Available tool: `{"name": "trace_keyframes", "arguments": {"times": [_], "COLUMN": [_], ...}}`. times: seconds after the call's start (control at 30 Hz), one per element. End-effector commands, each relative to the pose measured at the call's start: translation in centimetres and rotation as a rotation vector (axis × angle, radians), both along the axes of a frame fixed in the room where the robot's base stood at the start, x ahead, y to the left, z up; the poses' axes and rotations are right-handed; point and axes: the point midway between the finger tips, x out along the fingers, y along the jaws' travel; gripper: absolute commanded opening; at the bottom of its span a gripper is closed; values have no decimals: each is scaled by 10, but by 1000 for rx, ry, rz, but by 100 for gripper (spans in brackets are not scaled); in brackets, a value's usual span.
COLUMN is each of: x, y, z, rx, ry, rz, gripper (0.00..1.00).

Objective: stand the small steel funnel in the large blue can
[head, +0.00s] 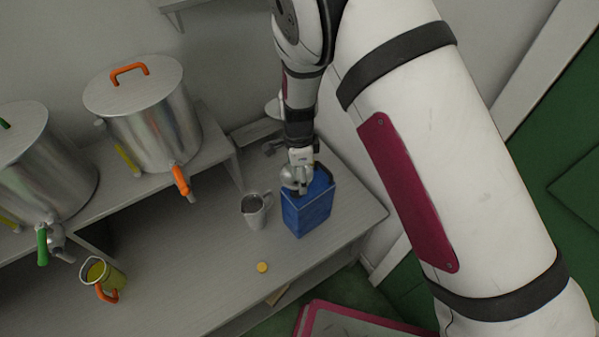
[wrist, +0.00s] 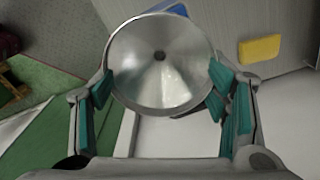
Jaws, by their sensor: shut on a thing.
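The small steel funnel (wrist: 160,80) is held between my gripper's (wrist: 160,92) teal-padded fingers in the wrist view. I look into its wide mouth, with a small dark hole in the middle. The large blue can (head: 308,208) stands on the bench in the head view. The funnel (head: 290,178) and my gripper (head: 298,172) are over the can's upper left part there. A blue edge of the can (wrist: 166,9) shows behind the funnel's rim in the wrist view. The funnel hides the can's opening, and I cannot tell whether the spout is in it.
A metal jug (head: 254,214) stands just left of the can. A yellow round cap (head: 262,267) lies in front. A jug with an orange handle (head: 103,277) is further left. Steel tanks with taps (head: 150,125) stand on a raised shelf. A yellow block (wrist: 260,49) shows in the wrist view.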

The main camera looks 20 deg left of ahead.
Motion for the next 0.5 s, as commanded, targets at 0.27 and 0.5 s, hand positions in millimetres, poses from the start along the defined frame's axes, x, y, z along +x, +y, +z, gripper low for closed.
{"name": "trace_keyframes", "arguments": {"times": [0.27, 0.5], "x": [0, 0], "y": [0, 0], "z": [-1, -5], "rx": [0, 0], "ry": [0, 0], "rz": [0, 0], "gripper": [45, 45]}}
